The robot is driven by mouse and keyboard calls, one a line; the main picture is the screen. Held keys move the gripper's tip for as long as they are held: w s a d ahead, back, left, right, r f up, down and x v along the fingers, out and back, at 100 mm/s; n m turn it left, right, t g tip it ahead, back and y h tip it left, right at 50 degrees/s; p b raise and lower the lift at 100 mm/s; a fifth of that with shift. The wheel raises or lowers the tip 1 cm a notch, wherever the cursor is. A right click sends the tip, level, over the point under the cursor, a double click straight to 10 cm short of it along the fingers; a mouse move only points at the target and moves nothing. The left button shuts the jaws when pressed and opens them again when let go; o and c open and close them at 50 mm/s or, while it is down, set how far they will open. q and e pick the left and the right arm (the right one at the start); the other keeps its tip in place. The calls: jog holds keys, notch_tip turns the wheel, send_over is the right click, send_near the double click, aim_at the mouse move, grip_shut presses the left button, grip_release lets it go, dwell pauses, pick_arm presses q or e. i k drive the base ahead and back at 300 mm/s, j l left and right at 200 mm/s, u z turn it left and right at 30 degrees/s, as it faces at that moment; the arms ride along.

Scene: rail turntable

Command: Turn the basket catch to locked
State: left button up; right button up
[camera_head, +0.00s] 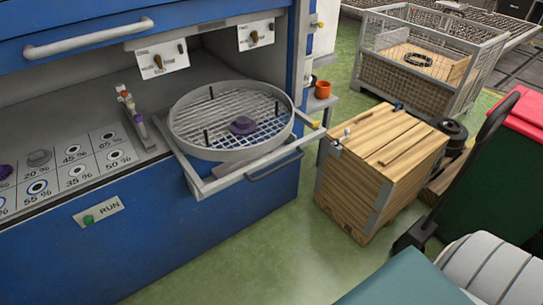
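A round grey wire basket (181,120) sits on a pulled-out frame (215,184) at the front of the blue machine. A purple knob (242,125) stands at the basket's middle, with several dark upright pins around it. A yellow-tipped part (315,125) is at the frame's right corner. Two white plates with small knobs, a left one (162,60) and a right one (256,32), are on the machine behind the basket; their lettering is too small to read. I cannot tell which part is the basket catch or its position. Neither of my grippers is in view.
A panel of percent marks (68,165) with weights lies left of the basket, near a RUN plate (98,211). A wooden crate (375,150) stands right of the frame, with a wire cage (405,95) behind. Green floor (290,245) is open in front.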

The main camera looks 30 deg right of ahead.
aim_at(314, 124)
jog(key=z, duration=1.35)
jog(key=i+u, duration=0.1)
jog(key=i+l, duration=0.05)
jog(key=i, duration=0.05)
